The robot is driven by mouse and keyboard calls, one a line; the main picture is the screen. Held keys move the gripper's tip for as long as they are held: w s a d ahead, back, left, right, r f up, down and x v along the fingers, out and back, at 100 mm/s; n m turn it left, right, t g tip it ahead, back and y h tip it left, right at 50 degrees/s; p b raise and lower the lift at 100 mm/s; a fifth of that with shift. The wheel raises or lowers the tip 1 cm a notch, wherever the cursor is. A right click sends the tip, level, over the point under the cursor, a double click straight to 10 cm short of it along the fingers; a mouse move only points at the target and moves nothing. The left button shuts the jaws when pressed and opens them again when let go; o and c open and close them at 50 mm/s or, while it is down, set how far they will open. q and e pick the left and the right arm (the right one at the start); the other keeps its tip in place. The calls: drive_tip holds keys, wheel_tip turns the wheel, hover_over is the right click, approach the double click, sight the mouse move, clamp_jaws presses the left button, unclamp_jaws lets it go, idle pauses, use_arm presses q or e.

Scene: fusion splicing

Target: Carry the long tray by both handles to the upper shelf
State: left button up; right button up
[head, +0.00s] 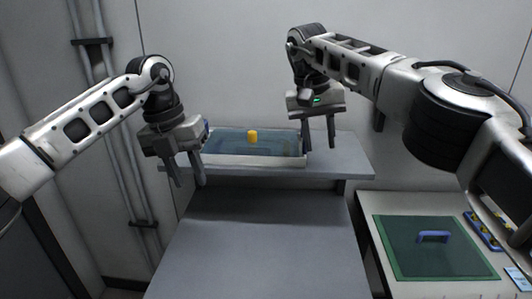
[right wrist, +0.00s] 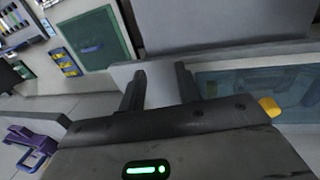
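The long tray (head: 255,161), pale-rimmed with a blue inside, appears to rest on the grey upper shelf (head: 340,165). A yellow cylinder (head: 252,136) stands in it. The tray also shows in the right wrist view (right wrist: 250,70). I cannot make out its handles. My left gripper (head: 186,178) is at the tray's left end, fingers down and apart, with nothing visible between them. My right gripper (head: 318,143) is just beyond the tray's right end, fingers down. In the right wrist view its fingers (right wrist: 160,82) are apart and empty.
A lower grey surface (head: 260,245) in front of the shelf is bare. At the right, a white bench (head: 368,220) carries a green mat (head: 410,260) with a blue-handled thing (head: 432,237) on it. Pipes (head: 105,110) run up the wall at the left.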

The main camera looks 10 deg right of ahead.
use_arm(q)
drive_tip(key=s+f, duration=0.7)
drive_tip(key=s, duration=0.3)
drive_tip(key=w+f+b, duration=0.1)
drive_tip(key=w+f, duration=0.1)
drive_tip(key=f, duration=0.2)
drive_tip(key=w+f+b, duration=0.1)
drive_tip(key=w+f, duration=0.2)
drive_tip(key=f, duration=0.2)
drive_tip(key=w+f, duration=0.2)
drive_tip(key=f, duration=0.2)
drive_tip(key=shift+w+f+b, duration=0.25)
drive_tip(key=shift+b, duration=0.15)
drive_tip(key=shift+f+b, duration=0.6)
